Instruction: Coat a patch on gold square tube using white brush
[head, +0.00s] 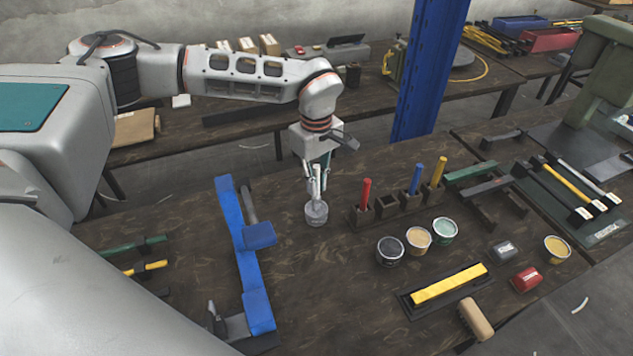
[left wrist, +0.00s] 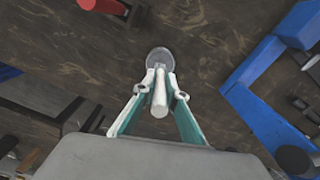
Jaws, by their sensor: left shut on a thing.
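My left gripper (head: 317,172) is shut on the white brush (head: 317,185), whose pale handle (left wrist: 159,95) points up between the fingers in the left wrist view. A grey round piece (head: 316,214) is directly below the fingers, close to the table; it is a grey disc (left wrist: 160,57) in the left wrist view. I cannot tell whether it is the brush's head or a separate pot, or whether it touches the table. The gold square tube (head: 449,285) appears as a yellow bar lying in a dark tray (head: 412,308), to the lower right of the gripper. My right gripper is not in view.
A rack (head: 360,217) holds red, blue and yellow handles, with one slot empty. Dark (head: 390,251), tan (head: 418,240) and green (head: 445,231) cans stand before it. A blue frame (head: 248,265) lies left of the gripper. The table between frame and cans is clear.

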